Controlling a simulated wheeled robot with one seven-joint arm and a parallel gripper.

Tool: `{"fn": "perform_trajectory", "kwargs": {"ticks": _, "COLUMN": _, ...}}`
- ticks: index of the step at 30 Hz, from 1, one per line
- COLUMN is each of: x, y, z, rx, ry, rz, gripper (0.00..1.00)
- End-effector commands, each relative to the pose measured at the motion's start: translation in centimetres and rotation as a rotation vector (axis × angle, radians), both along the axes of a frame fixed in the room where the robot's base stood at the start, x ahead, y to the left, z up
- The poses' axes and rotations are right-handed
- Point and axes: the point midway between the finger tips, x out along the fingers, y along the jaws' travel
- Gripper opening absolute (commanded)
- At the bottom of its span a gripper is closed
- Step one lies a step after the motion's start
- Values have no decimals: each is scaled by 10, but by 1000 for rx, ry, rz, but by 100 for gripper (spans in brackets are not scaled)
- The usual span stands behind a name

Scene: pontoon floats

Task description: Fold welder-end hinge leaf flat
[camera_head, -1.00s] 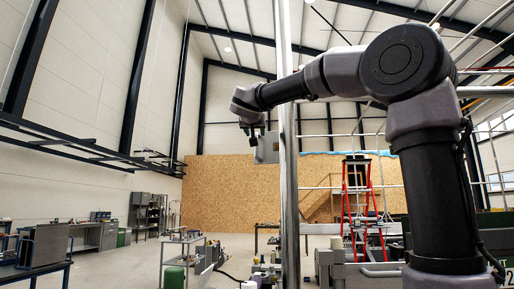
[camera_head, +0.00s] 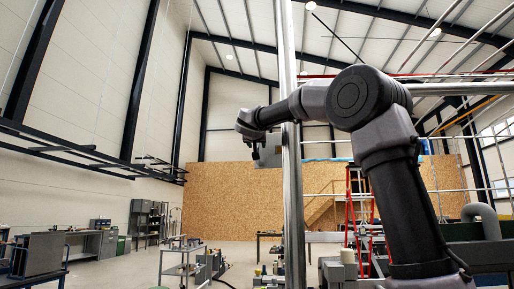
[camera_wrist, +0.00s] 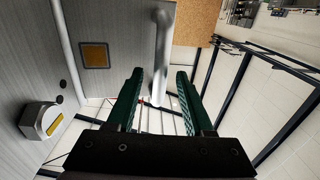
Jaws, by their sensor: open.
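A flat grey metal plate (camera_head: 269,157), perhaps the hinge leaf, shows small beside the upright metal post in the head view, partly hidden by it. In the wrist view, a broad grey metal face (camera_wrist: 105,25) fills the left side, with a yellow-brown square (camera_wrist: 95,55) on it. I cannot tell whether it is that same plate. A grey round bar (camera_wrist: 161,50) with a rounded end appears between the fingers. My gripper (camera_wrist: 158,74) is open, its green fingers on either side of the bar in the picture. Contact is not clear. The hinge itself cannot be made out.
The metal post (camera_head: 291,200) stands close to my forearm. A white hexagonal piece with a yellow mark (camera_wrist: 42,121) lies left in the wrist view. Red ladder (camera_head: 352,205) and rails stand right; a wheeled table (camera_head: 182,250) and benches stand left.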

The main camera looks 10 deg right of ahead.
Motion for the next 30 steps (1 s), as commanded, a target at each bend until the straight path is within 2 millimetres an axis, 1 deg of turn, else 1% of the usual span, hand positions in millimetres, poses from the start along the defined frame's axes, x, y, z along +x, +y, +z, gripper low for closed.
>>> {"fn": "perform_trajectory", "kwargs": {"ticks": 1, "x": 8, "y": -2, "z": -1, "rx": -1, "ry": 0, "rz": -1, "gripper": 52}}
{"fn": "perform_trajectory", "kwargs": {"ticks": 6, "x": 20, "y": -5, "z": 0, "rx": 0, "ry": 0, "rz": 0, "gripper": 52}}
{"fn": "perform_trajectory", "kwargs": {"ticks": 15, "x": 22, "y": -6, "z": 0, "rx": 0, "ry": 0, "rz": 1, "gripper": 52}}
{"fn": "perform_trajectory", "kwargs": {"ticks": 16, "x": 22, "y": -6, "z": 0, "rx": 0, "ry": 0, "rz": 1, "gripper": 44}}
{"fn": "perform_trajectory", "kwargs": {"ticks": 17, "x": 22, "y": -6, "z": 0, "rx": 0, "ry": 0, "rz": 1, "gripper": 33}}
{"fn": "perform_trajectory", "kwargs": {"ticks": 18, "x": 22, "y": -6, "z": 0, "rx": 0, "ry": 0, "rz": 1, "gripper": 18}}
{"fn": "perform_trajectory", "kwargs": {"ticks": 19, "x": 22, "y": -6, "z": 0, "rx": 0, "ry": 0, "rz": 1, "gripper": 6}}
{"fn": "perform_trajectory", "kwargs": {"ticks": 20, "x": 22, "y": -6, "z": 0, "rx": 0, "ry": 0, "rz": 1, "gripper": 0}}
{"fn": "perform_trajectory", "kwargs": {"ticks": 30, "x": 22, "y": -6, "z": 0, "rx": 0, "ry": 0, "rz": 0, "gripper": 0}}
